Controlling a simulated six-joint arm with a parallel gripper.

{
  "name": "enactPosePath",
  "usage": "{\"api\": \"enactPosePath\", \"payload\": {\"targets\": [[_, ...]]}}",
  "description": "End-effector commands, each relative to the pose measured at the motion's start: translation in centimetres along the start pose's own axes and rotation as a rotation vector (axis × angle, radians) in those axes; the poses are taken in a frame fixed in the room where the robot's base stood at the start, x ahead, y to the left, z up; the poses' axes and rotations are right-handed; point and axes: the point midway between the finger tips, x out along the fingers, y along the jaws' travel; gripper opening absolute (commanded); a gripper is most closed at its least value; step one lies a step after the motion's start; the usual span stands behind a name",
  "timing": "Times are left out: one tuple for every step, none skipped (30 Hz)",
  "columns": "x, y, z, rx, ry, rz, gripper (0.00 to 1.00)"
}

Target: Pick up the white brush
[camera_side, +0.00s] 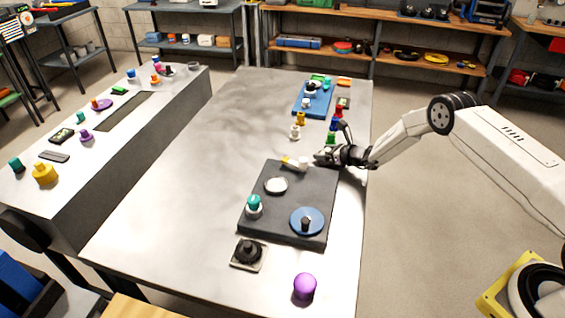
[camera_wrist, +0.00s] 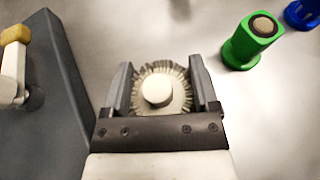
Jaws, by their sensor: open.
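The white brush (camera_wrist: 158,88) shows in the wrist view as a pale round hub ringed by whitish bristles. My gripper (camera_wrist: 161,66) is open, with one finger to the left of the brush and one to the right. The bristles reach close to both fingers; I cannot tell whether they touch. In the side view my gripper (camera_side: 324,158) is low over the table by the far right corner of the dark board. The brush cannot be made out there, as the gripper seems to hide it.
A dark board (camera_wrist: 62,120) lies left of my gripper, with a white and yellow part (camera_wrist: 15,65) on it. A green piece (camera_wrist: 252,42) and a blue piece (camera_wrist: 303,13) stand to the upper right. The metal table (camera_side: 190,190) is clear left of the board.

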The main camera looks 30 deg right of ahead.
Motion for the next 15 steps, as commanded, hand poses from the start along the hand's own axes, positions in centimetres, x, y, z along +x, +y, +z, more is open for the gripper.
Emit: {"api": "enactPosePath", "payload": {"targets": [[0.26, 0.04, -0.05, 0.000, 0.000, 0.001, 0.77], [0.36, 0.04, -0.04, 0.000, 0.000, 0.000, 0.77], [0.47, 0.04, -0.04, 0.001, 0.000, 0.000, 0.77], [0.53, 0.04, -0.03, 0.001, 0.001, 0.000, 0.77], [0.58, 0.03, -0.02, 0.001, 0.000, 0.000, 0.77], [0.62, 0.03, -0.01, 0.001, 0.000, 0.000, 0.77], [0.63, 0.03, 0.00, 0.001, 0.000, 0.000, 0.77], [0.64, 0.03, 0.00, 0.001, 0.000, 0.000, 0.77], [0.64, 0.03, 0.00, 0.000, 0.001, 0.000, 0.77], [0.64, 0.03, 0.00, 0.000, 0.000, 0.000, 0.77], [0.63, 0.03, 0.00, 0.000, 0.001, 0.000, 0.77], [0.63, 0.03, -0.01, 0.000, 0.001, 0.000, 0.77], [0.63, 0.03, -0.01, 0.000, 0.001, 0.000, 0.77], [0.62, 0.03, -0.01, 0.000, 0.001, 0.000, 0.77], [0.62, 0.03, -0.01, 0.000, 0.001, 0.000, 0.77]]}}
